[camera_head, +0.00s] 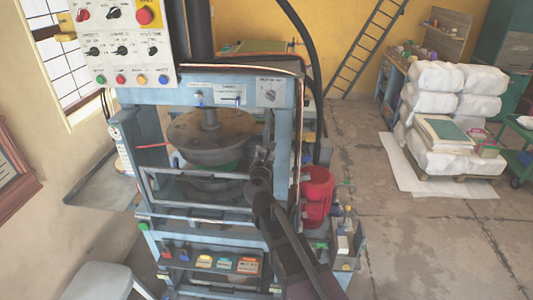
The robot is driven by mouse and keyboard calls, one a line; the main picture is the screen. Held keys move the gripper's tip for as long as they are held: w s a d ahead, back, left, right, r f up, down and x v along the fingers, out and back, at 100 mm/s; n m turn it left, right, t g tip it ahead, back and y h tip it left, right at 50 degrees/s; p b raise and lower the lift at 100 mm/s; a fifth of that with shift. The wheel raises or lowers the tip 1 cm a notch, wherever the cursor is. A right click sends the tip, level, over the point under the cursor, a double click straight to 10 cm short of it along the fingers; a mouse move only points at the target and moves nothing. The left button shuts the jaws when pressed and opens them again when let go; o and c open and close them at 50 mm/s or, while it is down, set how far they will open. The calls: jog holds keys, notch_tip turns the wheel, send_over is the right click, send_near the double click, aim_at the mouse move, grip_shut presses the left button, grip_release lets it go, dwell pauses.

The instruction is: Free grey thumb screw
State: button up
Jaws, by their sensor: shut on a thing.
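The plate press (215,100) is a blue-grey frame with a round dark plate stack (210,140) in its middle. My arm reaches up from the bottom right. My gripper (262,157) is at the right side of the press opening, by the right upright and the clear guard's upper right corner. It is shut on a small part there, which I take for the grey thumb screw. The gripper hides that part, so its shape and how far it is turned cannot be seen.
A control panel (123,40) with knobs and buttons hangs at the upper left. A clear framed guard (190,187) crosses the press front. White sacks (433,88) lie on a pallet; the floor between is clear.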

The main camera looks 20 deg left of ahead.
jog(key=shift+n, duration=1.5)
jog(key=o, duration=1.2)
jog(key=shift+c, duration=0.2)
jog(key=shift+s+d, duration=0.1)
jog(key=v, duration=1.1)
jog(key=shift+s, duration=0.4)
jog(key=shift+f, duration=0.1)
